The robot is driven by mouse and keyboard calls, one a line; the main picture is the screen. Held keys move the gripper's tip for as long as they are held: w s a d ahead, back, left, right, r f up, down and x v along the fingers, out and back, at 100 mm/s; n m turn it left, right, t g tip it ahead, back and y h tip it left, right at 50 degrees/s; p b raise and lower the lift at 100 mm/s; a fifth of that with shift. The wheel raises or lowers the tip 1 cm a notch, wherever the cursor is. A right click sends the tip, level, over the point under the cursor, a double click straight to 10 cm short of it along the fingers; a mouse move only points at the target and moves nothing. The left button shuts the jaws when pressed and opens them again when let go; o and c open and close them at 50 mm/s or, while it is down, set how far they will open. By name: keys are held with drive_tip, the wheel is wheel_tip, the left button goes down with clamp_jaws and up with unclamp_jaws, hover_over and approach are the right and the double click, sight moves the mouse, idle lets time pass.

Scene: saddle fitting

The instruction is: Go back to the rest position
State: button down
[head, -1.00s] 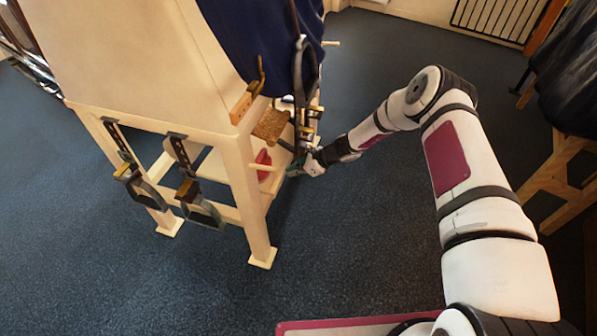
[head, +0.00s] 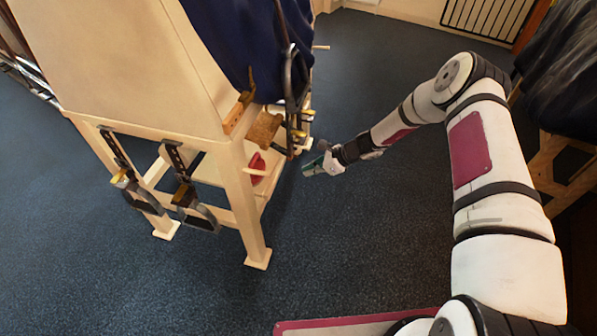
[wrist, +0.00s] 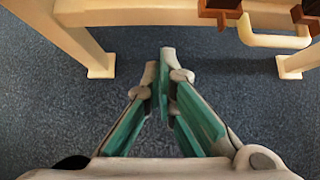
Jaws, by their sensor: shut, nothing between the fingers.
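My gripper (head: 308,170) hangs in open air to the right of the wooden saddle stand (head: 246,200) in the head view, clear of it. In the wrist view my gripper (wrist: 160,60) shows its green fingers shut with their tips together and nothing between them. Dark floor lies beneath the fingertips. My arm reaches in from the right side of the head view.
Dark blue cloth (head: 240,40) drapes above. Another wooden stand (head: 560,170) is at far right. Floor between is free.

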drive_tip(key=shift+p+v, duration=0.45)
drive_tip(key=shift+v, duration=1.4)
drive_tip(key=s+r+n+g+h, duration=0.1)
drive_tip(key=s+r+n, duration=0.4)
drive_tip(key=r, duration=0.7)
drive_tip(key=s+r+n+g+h, duration=0.1)
drive_tip(key=s+r+n, duration=0.35)
drive_tip(key=r, duration=0.65)
drive_tip(key=s+r+n+g+h, duration=0.1)
drive_tip(key=s+r+n, duration=0.4)
drive_tip(key=r, duration=0.7)
drive_tip(key=s+d+r+n+h, duration=0.1)
drive_tip(key=s+r+n+h, duration=0.1)
drive_tip(key=s+r, duration=0.5)
drive_tip(key=s+d+r+n+h, duration=0.1)
drive_tip(key=s+d+r+n, duration=0.1)
drive_tip(key=s, duration=1)
drive_tip(key=s+d+n+h, duration=0.1)
drive_tip(key=s+d+n, duration=0.15)
drive_tip(key=s, duration=0.55)
drive_tip(key=s+d+n+h, duration=0.1)
drive_tip(key=s+d, duration=0.2)
drive_tip(key=s, duration=0.5)
wheel_tip(320, 180, up, 32)
drive_tip(key=t+p, duration=0.4)
drive_tip(key=p, duration=2.5)
drive_tip(key=shift+w+p, duration=0.3)
drive_tip(key=shift+p, duration=0.1)
